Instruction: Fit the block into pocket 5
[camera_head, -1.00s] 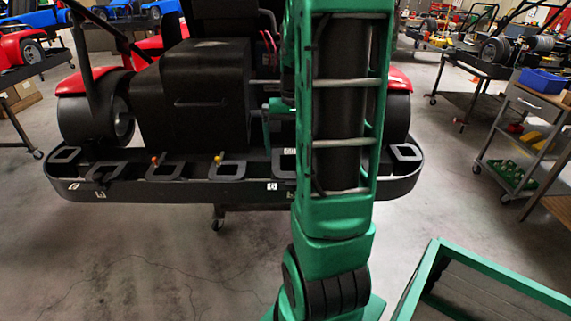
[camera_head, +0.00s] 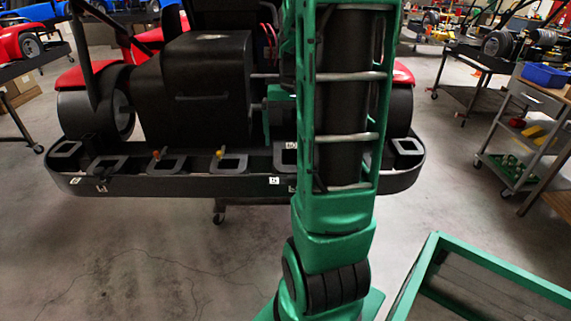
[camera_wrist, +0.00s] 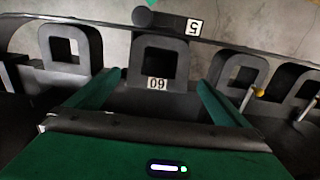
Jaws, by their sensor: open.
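My gripper (camera_wrist: 155,98) is open, with two green fingers spread to either side in the wrist view. A dark pocket frame (camera_wrist: 137,62) lies just beyond the fingertips, roughly centred between them. It carries a label reading "60" on its near edge. A white label "5" (camera_wrist: 194,27), upside down, sits on the bumper strip behind it. I cannot make out a separate block; nothing distinct shows held between the fingers.
The black bumper tray (camera_head: 180,185) has several other pockets. The black kart body (camera_head: 205,100) is behind.

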